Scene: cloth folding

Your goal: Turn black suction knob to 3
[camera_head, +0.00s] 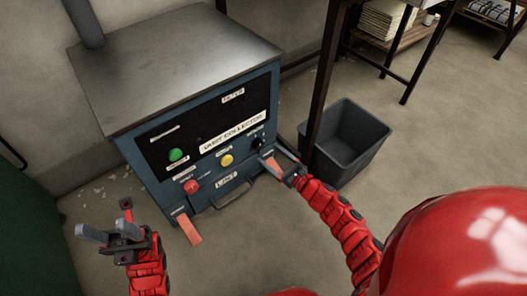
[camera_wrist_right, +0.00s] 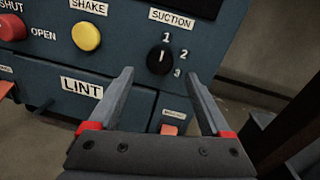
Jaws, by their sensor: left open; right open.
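The black suction knob (camera_wrist_right: 160,60) is on the blue front panel of the dust collector, under the SUCTION label, with marks 1, 2 and 3 around its right side. Its white pointer line appears to face up, toward the 1. In the head view the knob (camera_head: 257,143) is small and dark at the panel's right end. My right gripper (camera_wrist_right: 159,76) is open, its two fingers pointing at the panel just below and to either side of the knob, apparently not gripping it. My left gripper (camera_head: 102,230) is open and empty, low at the left, away from the panel.
Left of the knob are a yellow SHAKE button (camera_wrist_right: 86,36) and a red button (camera_wrist_right: 12,27). The LINT drawer (camera_wrist_right: 100,98) and an orange switch (camera_wrist_right: 169,129) sit below. A dark bin (camera_head: 350,140) and a dark post (camera_head: 325,85) stand close on the right.

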